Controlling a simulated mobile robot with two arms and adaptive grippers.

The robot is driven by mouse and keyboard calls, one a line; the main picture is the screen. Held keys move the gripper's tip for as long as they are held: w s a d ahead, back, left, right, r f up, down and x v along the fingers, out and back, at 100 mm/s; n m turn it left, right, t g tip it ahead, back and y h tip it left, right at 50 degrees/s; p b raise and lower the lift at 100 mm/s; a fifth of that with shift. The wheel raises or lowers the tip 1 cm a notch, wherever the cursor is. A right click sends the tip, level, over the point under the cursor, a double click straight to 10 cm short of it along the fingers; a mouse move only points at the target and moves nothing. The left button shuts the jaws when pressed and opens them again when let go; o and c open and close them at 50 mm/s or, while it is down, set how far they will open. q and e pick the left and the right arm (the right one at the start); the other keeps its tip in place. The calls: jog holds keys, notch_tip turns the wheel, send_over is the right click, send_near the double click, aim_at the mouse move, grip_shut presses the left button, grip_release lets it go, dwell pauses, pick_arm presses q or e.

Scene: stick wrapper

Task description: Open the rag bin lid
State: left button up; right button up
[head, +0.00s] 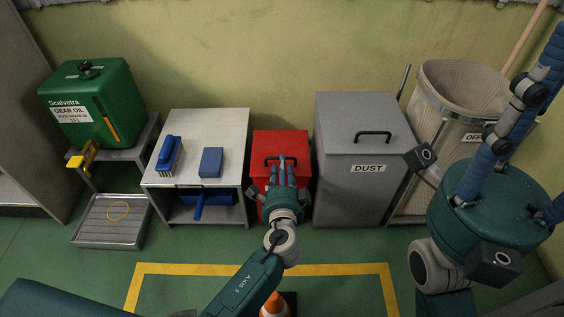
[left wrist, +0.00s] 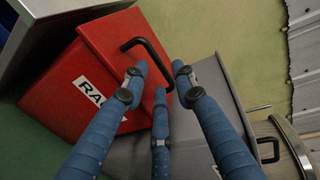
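The red rag bin (head: 262,145) stands on the floor between a low grey table and the grey dust bin, its lid shut. In the left wrist view, its front (left wrist: 60,95) shows a white label, partly hidden, starting "RA". A black handle (left wrist: 147,45) arches over the lid. My left gripper (head: 282,160) is over the bin with its fingers spread. In the left wrist view, its fingertips (left wrist: 160,78) are near the handle, with no clear grip on it. My right gripper (head: 490,195) is raised at the right; its fingertips are out of view.
The dust bin (head: 355,120) stands close against the rag bin's right side. The low table (head: 225,130) at left holds a blue brush (head: 168,155) and a blue block (head: 211,162). An orange cone (head: 274,305) stands inside the yellow floor lines (head: 340,268).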

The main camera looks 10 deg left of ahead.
pick_arm(q)
jog(key=shift+b+x, duration=0.6)
jog(key=shift+x, duration=1.8)
grip_shut()
